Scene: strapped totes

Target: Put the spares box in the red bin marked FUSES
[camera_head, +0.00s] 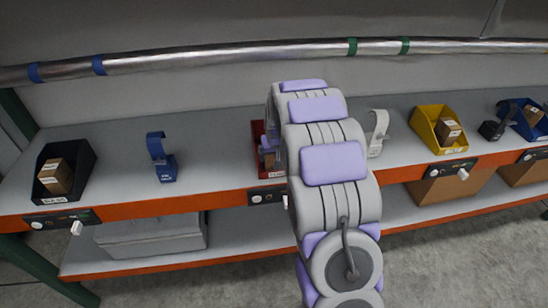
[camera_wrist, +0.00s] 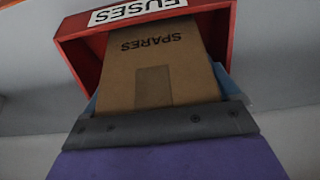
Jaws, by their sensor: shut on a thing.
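The spares box (camera_wrist: 160,70) is a brown cardboard box marked SPARES, seen upside down in the wrist view. My gripper (camera_wrist: 165,105) is shut on it, with blue finger edges showing at its two sides. The far part of the box lies within the outline of the red bin (camera_wrist: 85,58), whose white label reads FUSES. I cannot tell whether the box touches the bin's floor. In the head view the red bin (camera_head: 257,132) stands on the shelf top, mostly hidden behind my arm, and the box and gripper are largely hidden too.
A black bin (camera_head: 83,155) with a box stands at the left, then a blue stand (camera_head: 160,160). To the right are a white stand (camera_head: 378,132), a yellow bin (camera_head: 428,112) with a box, a dark device (camera_head: 492,130) and a blue bin (camera_head: 517,122). Shelf top is clear between them.

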